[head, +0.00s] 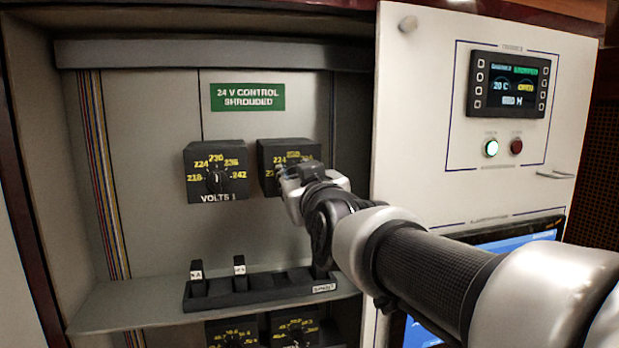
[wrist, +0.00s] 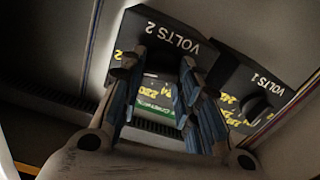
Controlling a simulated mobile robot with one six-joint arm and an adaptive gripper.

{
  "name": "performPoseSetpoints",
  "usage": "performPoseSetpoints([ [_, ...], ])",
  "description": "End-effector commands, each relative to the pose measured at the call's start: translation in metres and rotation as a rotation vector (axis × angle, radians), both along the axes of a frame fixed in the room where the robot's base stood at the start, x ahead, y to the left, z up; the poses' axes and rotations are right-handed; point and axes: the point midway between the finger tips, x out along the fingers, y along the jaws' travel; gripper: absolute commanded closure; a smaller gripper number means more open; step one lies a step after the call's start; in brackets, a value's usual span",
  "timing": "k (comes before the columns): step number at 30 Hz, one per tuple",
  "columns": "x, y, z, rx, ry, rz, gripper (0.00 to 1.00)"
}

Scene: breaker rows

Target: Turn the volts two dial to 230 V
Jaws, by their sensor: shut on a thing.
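The volts two dial is a black box with yellow numbers (head: 268,150), right of the volts one dial. Its "VOLTS 2" label (wrist: 178,35) reads upside down in the wrist view. My gripper (head: 287,180) is at the front of this box and covers its lower part in the head view. In the wrist view my gripper (wrist: 160,72) has its two fingers up at the dial, shut on its knob. The knob and its pointer are mostly hidden, so I cannot tell its setting.
The volts one dial (head: 216,172) sits close on the left, its knob free. Below is a black switch row (head: 262,286) on a shelf, with more dials (head: 294,330) under it. A white panel (head: 415,130) stands to the right. A green sign (head: 247,97) hangs above.

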Motion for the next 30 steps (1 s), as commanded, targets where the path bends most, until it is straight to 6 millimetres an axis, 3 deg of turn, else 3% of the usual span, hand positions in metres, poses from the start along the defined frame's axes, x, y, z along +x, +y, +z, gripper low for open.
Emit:
performPoseSetpoints([
  [11,-0.0002,0.0008,-0.0003,-0.156,-0.044,0.000,0.93],
  [30,-0.0009,0.0030,-0.0013,-0.729,-0.208,0.001,0.93],
])
